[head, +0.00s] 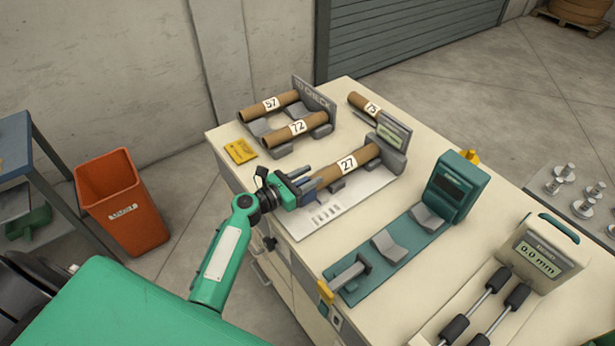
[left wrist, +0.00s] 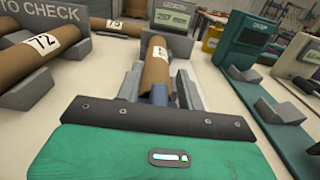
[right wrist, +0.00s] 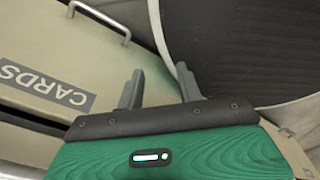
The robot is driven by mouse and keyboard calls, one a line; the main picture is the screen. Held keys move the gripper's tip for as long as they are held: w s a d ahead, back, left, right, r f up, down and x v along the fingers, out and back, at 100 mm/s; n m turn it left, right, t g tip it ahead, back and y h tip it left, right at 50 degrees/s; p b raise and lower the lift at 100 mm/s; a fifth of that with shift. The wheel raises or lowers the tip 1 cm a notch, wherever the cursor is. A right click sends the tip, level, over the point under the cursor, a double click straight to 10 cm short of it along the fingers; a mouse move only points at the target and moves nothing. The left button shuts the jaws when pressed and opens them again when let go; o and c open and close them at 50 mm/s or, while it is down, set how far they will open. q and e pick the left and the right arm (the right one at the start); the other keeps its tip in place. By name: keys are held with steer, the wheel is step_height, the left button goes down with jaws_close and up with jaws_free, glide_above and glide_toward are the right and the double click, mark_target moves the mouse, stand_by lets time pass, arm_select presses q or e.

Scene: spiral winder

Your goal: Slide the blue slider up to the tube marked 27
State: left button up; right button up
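The brown tube marked 27 (head: 347,164) lies on grey cradles on a measuring bed (head: 318,220) with a ruled scale. It also shows in the left wrist view (left wrist: 156,62). The blue slider (left wrist: 160,95) stands at the tube's near end; whether they touch I cannot tell. My left gripper (head: 312,178) is at that end, its two fingers on either side of the slider in the left wrist view, apparently open. The fingers partly hide the slider in the head view. My right gripper (right wrist: 158,88) is open and empty, away from the bench top.
A display block (head: 393,134) stands at the bed's far end. Tubes marked 57 (head: 271,104) and 72 (head: 298,128) lie on a rack at left, tube 73 (head: 368,108) behind. A teal cradle device (head: 400,240) stands to the right. A yellow card (head: 240,151) lies near the left edge.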

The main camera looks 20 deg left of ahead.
arm_select(q)
steer(key=b+v, duration=0.3)
steer(key=v, duration=1)
steer(key=shift+s+a, duration=0.2)
steer(key=shift+s, duration=0.1)
stand_by(0.3)
